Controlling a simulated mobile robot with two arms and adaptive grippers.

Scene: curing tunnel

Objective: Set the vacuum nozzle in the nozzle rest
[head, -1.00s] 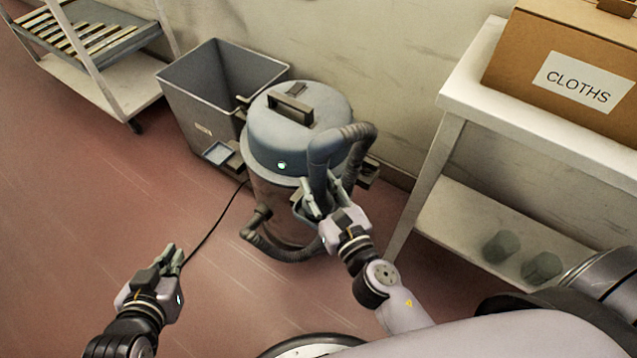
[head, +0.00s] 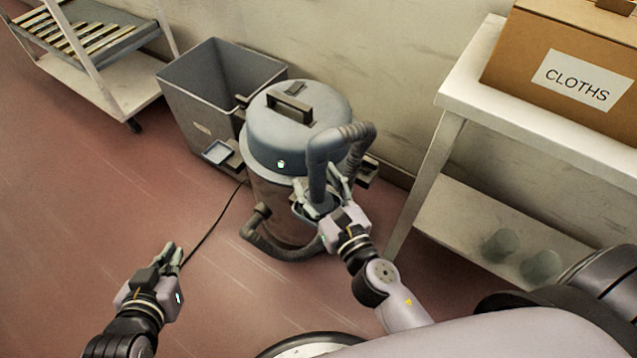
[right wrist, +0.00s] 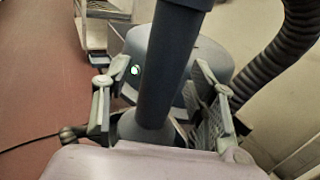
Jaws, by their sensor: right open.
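The vacuum nozzle (head: 317,168) is a dark grey upright tube on the end of the hose, at the front right of the drum vacuum (head: 295,125). In the right wrist view the nozzle (right wrist: 172,70) runs down between my fingers to a flared foot (right wrist: 148,130). My right gripper (head: 328,190) is open, with one finger on each side of the tube. A blue-grey rim shows at the foot, partly behind my gripper; I cannot tell whether it is the nozzle rest or the nozzle's own foot. My left gripper (head: 173,252) is empty above the floor, its opening unclear.
A grey bin (head: 215,95) stands left of the vacuum, and a wheeled rack (head: 95,60) is at the back left. A white table (head: 465,90) with a CLOTHS box (head: 570,70) stands right.

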